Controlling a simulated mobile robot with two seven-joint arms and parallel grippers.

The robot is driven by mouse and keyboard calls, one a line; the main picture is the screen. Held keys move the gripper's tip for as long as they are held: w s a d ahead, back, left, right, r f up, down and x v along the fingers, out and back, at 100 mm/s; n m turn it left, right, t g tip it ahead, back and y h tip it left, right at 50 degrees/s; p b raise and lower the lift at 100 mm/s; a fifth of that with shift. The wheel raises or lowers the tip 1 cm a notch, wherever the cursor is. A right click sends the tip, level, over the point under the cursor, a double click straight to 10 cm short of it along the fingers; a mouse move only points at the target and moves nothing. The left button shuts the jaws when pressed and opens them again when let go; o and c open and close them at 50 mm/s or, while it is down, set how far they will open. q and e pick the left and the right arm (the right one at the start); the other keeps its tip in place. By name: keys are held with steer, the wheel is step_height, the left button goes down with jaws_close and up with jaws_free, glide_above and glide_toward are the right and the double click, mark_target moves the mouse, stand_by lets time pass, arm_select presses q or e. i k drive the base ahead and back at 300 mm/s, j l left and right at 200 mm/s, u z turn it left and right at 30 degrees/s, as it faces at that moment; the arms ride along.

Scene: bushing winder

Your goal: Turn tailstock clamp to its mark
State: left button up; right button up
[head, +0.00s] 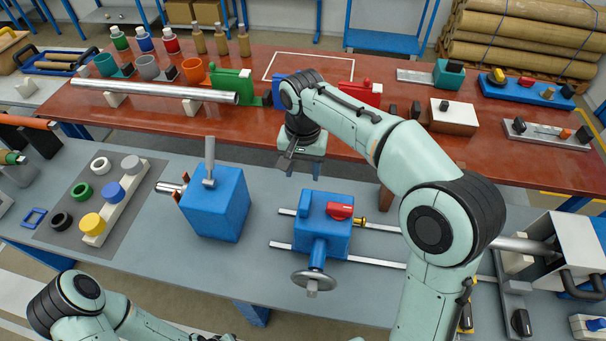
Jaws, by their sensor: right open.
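The tailstock is a blue block (318,238) on two metal rails, right of centre on the grey bench. A red clamp lever (340,211) lies on its top, pointing right, with a small brass part (359,221) beside it. A handwheel (313,281) sticks out at its near side. I cannot make out the clamp's mark. My right gripper (303,172) is open and empty, fingers down, above and beyond the tailstock, apart from the lever. My left arm shows only at the bottom left; its gripper is out of view.
A blue headstock block (215,204) with an upright grey lever stands left of the tailstock. A grey mat (135,172) with coloured rings and a pale pegged strip lies farther left. A red-brown table (330,133) with tools and bottles stands behind. Bench space between the blocks is clear.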

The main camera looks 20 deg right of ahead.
mark_target(338, 211)
steer(key=k, duration=1)
